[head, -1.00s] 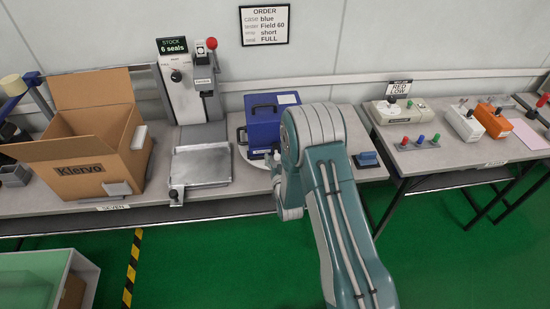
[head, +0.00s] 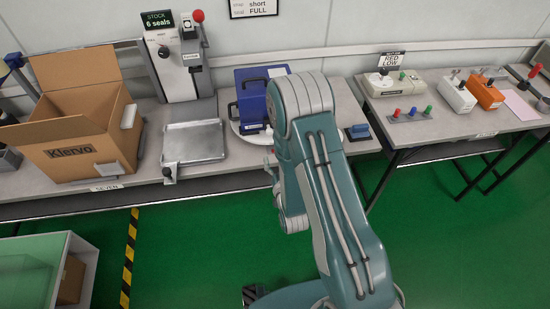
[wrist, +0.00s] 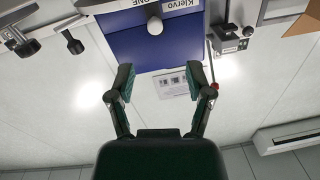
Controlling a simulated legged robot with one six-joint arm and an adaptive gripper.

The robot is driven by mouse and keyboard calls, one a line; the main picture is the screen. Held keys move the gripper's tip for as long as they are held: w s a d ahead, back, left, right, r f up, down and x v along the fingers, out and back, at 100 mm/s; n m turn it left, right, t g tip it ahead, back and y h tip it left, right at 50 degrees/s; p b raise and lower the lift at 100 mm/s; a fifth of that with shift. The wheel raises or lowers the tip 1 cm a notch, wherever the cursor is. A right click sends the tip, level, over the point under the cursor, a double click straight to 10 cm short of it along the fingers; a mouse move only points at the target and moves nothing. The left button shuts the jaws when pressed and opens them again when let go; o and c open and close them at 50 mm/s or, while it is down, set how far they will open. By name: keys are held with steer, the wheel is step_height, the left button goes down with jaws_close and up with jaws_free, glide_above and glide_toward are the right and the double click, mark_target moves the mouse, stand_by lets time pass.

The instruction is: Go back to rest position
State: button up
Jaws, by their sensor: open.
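My gripper (wrist: 160,85) shows in the wrist view with its two fingers spread apart and nothing between them. In the head view it is mostly hidden behind my own arm. A blue case (head: 250,100) with dark handles stands on a round white plate (head: 236,127) on the left bench. In the wrist view the blue case (wrist: 140,45) lies beyond the fingertips, with a Klervo label and a white knob in front of it. I cannot tell the exact gap between fingers and case.
An open Klervo cardboard box (head: 85,150), a metal tray (head: 193,142) and a seal machine (head: 180,65) stand left of the case. Testers (head: 458,95) stand on the right bench (head: 440,125). Green floor (head: 450,240) is clear in front.

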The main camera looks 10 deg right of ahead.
step_height(320, 180, up, 17)
steer(key=d+g, duration=0.2)
steer(key=g, duration=0.4)
steer(key=s+d+r+g, duration=0.1)
steer(key=s+r+g, duration=0.2)
steer(key=s, duration=0.9)
steer(key=s+d+r+n+g+h, duration=0.1)
steer(key=s+d+r+g, duration=0.1)
steer(key=s+r, duration=0.6)
steer(key=s+g, duration=0.1)
steer(key=s, duration=0.3)
steer(key=shift+s+d, duration=0.2)
steer(key=shift+s, duration=0.1)
steer(key=shift+r, duration=0.1)
